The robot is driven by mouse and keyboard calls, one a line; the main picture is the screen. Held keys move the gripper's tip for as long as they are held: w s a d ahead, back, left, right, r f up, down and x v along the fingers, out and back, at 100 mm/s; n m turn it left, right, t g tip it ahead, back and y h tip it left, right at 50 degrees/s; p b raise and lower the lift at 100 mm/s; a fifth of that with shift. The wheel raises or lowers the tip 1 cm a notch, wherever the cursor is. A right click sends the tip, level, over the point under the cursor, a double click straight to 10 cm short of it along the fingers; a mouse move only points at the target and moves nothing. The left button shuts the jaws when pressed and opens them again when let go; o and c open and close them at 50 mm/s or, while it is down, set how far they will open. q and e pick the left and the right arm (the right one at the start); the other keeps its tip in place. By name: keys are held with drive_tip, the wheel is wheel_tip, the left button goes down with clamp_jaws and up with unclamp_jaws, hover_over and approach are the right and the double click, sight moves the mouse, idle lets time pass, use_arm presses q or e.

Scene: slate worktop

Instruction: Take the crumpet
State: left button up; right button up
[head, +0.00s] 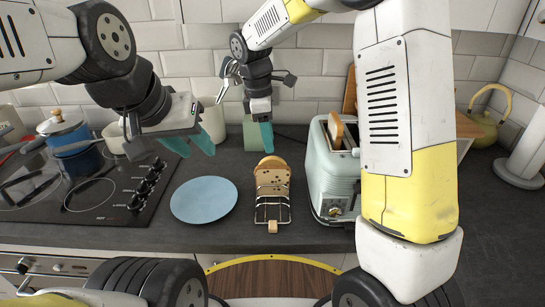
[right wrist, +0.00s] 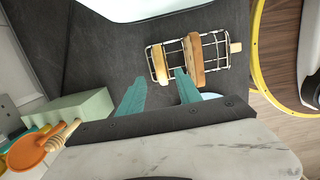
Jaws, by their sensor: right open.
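A wire toast rack (head: 272,212) stands on the worktop, holding two bread pieces. The front one is a pale slice with dark spots (head: 272,179); behind it shows the golden rounded top of a piece that looks like the crumpet (head: 268,160), mostly hidden. In the right wrist view the rack (right wrist: 219,44) holds the smaller, thick crumpet (right wrist: 158,63) at the end away from the handle, and the larger slice (right wrist: 193,62) beside it. My right gripper (head: 266,136) is open and empty above the rack's back end; its fingers (right wrist: 158,92) point towards it. My left gripper (head: 190,143) is open and empty, above the plate.
A blue plate (head: 204,200) lies left of the rack, bare. A mint toaster (head: 330,180) with a slice (head: 337,131) in it stands close on the right. A hob (head: 80,190) with a blue pot (head: 70,135) is at left. A pale green block (right wrist: 85,110) with utensils shows in the wrist view.

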sight(272, 157)
drive_tip(key=f, duration=0.4)
drive_tip(key=d+f, duration=0.1)
drive_tip(key=f, duration=0.1)
drive_tip(key=shift+f, duration=0.4)
clamp_jaws()
